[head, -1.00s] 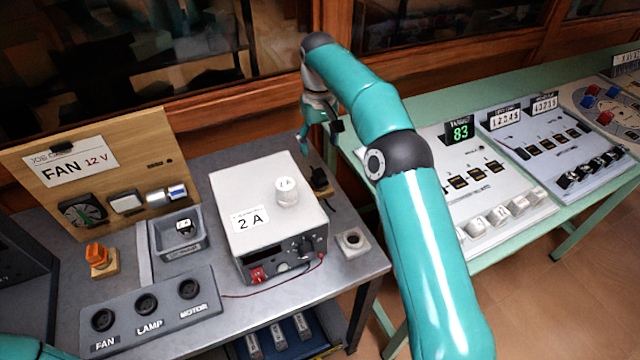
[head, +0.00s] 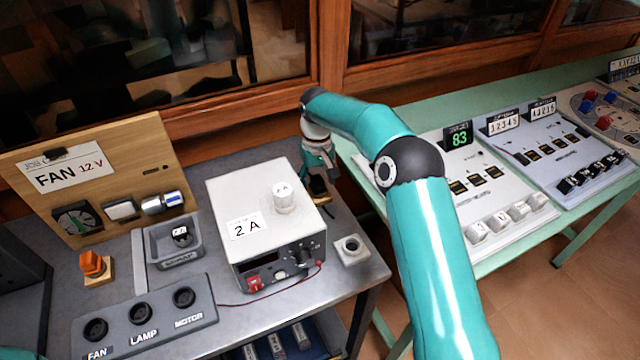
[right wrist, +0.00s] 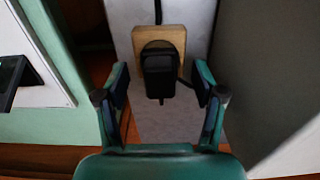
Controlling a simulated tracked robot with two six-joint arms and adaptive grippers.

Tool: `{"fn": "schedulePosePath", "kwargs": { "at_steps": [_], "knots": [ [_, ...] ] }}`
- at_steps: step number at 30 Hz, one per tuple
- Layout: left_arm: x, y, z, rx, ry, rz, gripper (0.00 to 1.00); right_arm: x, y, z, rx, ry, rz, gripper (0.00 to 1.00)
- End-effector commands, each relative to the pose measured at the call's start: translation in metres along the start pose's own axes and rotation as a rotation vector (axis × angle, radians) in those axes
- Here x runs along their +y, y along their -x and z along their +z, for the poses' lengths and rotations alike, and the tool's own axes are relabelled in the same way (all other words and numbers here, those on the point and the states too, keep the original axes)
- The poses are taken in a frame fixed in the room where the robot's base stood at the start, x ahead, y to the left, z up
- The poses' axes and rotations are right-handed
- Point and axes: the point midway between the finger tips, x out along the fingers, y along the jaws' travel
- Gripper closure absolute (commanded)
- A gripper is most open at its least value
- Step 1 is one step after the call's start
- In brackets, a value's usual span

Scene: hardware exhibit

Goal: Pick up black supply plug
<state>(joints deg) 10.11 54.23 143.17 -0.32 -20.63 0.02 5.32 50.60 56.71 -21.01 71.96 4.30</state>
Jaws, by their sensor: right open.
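The black supply plug (right wrist: 158,76) sits on a small wooden block (right wrist: 172,35) in the right wrist view, with a dark cord running off behind it. My right gripper (right wrist: 160,88) is open, with one finger on each side of the plug and gaps between. In the head view my right gripper (head: 319,180) is at the back right of the bench, over the wooden block and right beside the grey power supply box. It mostly hides the plug there. My left gripper is out of view.
The power supply box (head: 258,208) labelled 2 A stands close on the left of the right gripper. A grey socket block (head: 351,249) is in front. A socket strip (head: 143,318) marked FAN, LAMP, MOTOR and a scrap tray (head: 172,243) are further left. A green console table (head: 380,205) adjoins on the right.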

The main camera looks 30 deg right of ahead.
Motion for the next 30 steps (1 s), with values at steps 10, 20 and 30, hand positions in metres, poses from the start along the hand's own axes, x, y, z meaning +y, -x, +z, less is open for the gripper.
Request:
{"fn": "schedulePosePath", "kwargs": {
  "at_steps": [10,20,30],
  "knots": [
    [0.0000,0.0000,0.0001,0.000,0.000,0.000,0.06,0.0003,-0.0002,0.0000,0.000,0.000,0.000,0.55],
    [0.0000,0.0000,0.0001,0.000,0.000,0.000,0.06,0.0006,0.0002,0.0001,0.001,-0.001,0.000,0.96],
    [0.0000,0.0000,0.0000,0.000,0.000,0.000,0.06,0.0009,0.0075,-0.0002,0.002,-0.002,0.000,0.96]
  ]
}}
